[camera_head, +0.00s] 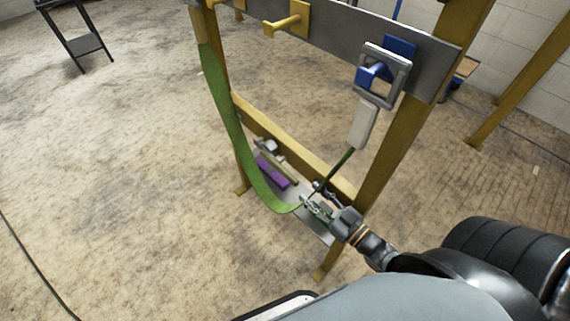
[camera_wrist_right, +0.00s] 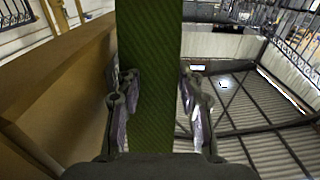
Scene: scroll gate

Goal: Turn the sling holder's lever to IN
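The green sling (camera_head: 230,125) hangs from the left post in a loop and rises on the right to a pale sleeve (camera_head: 363,124). Above the sleeve, a grey square ring (camera_head: 384,76) hangs on a blue hook (camera_head: 371,74). My right gripper (camera_head: 312,203) is at the bottom of the loop, by the low metal plate. In the right wrist view the sling (camera_wrist_right: 150,75) runs between its two spread fingers (camera_wrist_right: 158,105); the left finger overlaps the sling's edge. A lever marked IN cannot be made out. My left gripper is out of view.
A yellow frame (camera_head: 405,125) carries a grey crossbar (camera_head: 335,30) with a yellow peg (camera_head: 288,24). A purple block (camera_head: 271,172) and a tan bar lie on the low plate (camera_head: 318,227). A black stand (camera_head: 82,45) is far left. The floor at left is mostly clear.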

